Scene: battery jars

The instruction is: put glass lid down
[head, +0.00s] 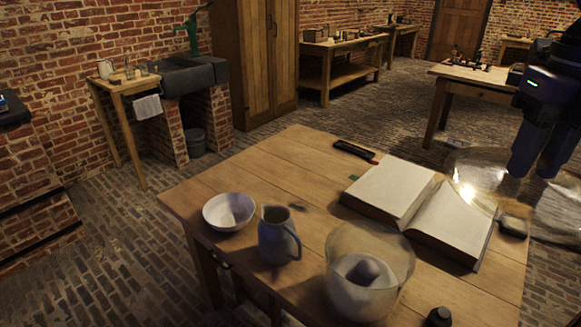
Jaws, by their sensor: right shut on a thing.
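My right gripper (534,168) comes in at the upper right, pointing down, beyond the right edge of the wooden table. It is shut on the glass lid (481,168), a wide clear disc held in the air. The lid's left part overlaps the open book in the picture, with a bright glint on it. A glass jar (399,252) stands at the table's near right with a pale pot (352,291) inside; no lid shows on it. My left gripper is not in view.
The table (290,165) also bears an open book (385,190), a blue-grey jug (275,240), a white bowl (229,211), a dark case (353,150) and a small dark item (438,317). Clear wood lies at the table's back left. Another table (470,83) stands behind.

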